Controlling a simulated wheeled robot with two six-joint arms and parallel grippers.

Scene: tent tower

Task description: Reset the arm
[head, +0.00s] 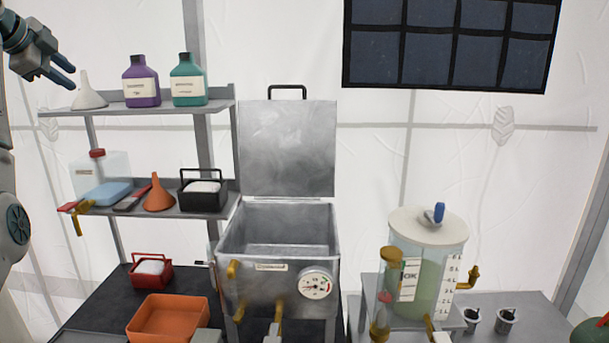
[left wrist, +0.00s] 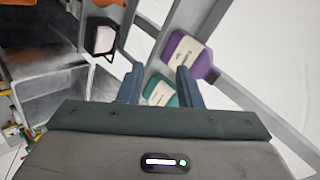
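My left gripper (head: 62,76) is at the upper left of the head view, beside the white funnel on the top shelf. Its two blue fingers are apart with nothing held between them. In the left wrist view the gripper (left wrist: 160,85) also shows spread fingers, with the purple bottle (left wrist: 187,57) and the teal bottle (left wrist: 160,92) beyond them. In the head view the purple bottle (head: 141,82) and teal bottle (head: 188,80) stand upright on the top shelf. My right gripper is in neither view.
A metal shelf (head: 220,103) holds the white funnel (head: 87,93), orange funnel (head: 158,195) and black basket (head: 202,190). An open steel tank (head: 255,285) stands in the middle. A clear green-liquid vessel (head: 428,270) stands right. An orange bin (head: 168,318) is in front.

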